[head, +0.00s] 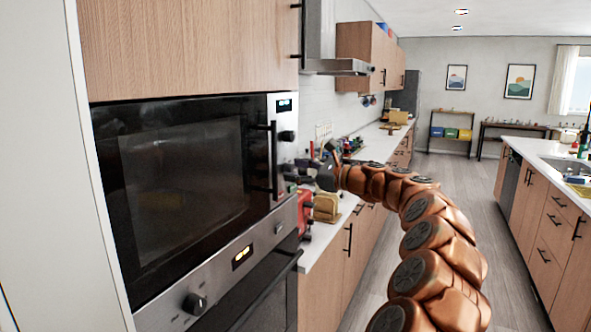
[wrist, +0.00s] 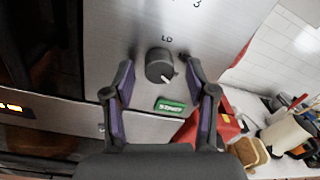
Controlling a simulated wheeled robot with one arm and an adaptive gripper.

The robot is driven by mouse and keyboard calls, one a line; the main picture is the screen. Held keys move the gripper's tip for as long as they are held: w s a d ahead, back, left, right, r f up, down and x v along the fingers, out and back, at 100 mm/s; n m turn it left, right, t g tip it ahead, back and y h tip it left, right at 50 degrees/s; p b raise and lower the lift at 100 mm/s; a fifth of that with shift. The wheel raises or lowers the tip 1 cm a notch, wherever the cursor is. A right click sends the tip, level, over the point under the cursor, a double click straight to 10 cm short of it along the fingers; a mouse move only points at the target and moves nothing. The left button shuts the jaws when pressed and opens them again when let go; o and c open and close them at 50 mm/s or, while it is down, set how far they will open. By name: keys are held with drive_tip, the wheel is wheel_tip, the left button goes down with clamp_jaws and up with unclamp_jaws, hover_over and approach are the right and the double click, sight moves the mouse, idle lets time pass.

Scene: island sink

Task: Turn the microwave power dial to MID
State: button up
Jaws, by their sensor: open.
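The microwave (head: 185,175) is built into the tall cabinet, its door shut. In the wrist view a round dark dial (wrist: 160,66) sits on its steel control panel (wrist: 115,30). A green START button (wrist: 170,105) lies below the dial. My gripper (wrist: 160,74) is open, with one finger on each side of the dial and gaps to it. In the head view my gripper (head: 292,172) is at the panel's lower right and seems to hide this dial.
Another knob (head: 287,136) and a small display sit higher on the panel. An oven with its own knob (head: 194,303) is below. A red item (head: 304,212) and a tan item (head: 326,207) stand on the counter close under my gripper. The floor aisle (head: 455,210) is clear.

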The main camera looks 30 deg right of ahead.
drive_tip(key=shift+w+a, duration=0.15)
drive_tip(key=shift+c, duration=0.2)
clamp_jaws()
idle(0.4)
drive_tip(key=shift+f+n+b, duration=0.15)
drive_tip(key=shift+n+b, duration=0.65)
drive_tip(key=shift+n, duration=0.2)
drive_tip(key=n+b, duration=0.3)
drive_tip(key=n, duration=0.2)
drive_tip(key=shift+n+b, duration=1.3)
drive_tip(key=shift+n, duration=1.2)
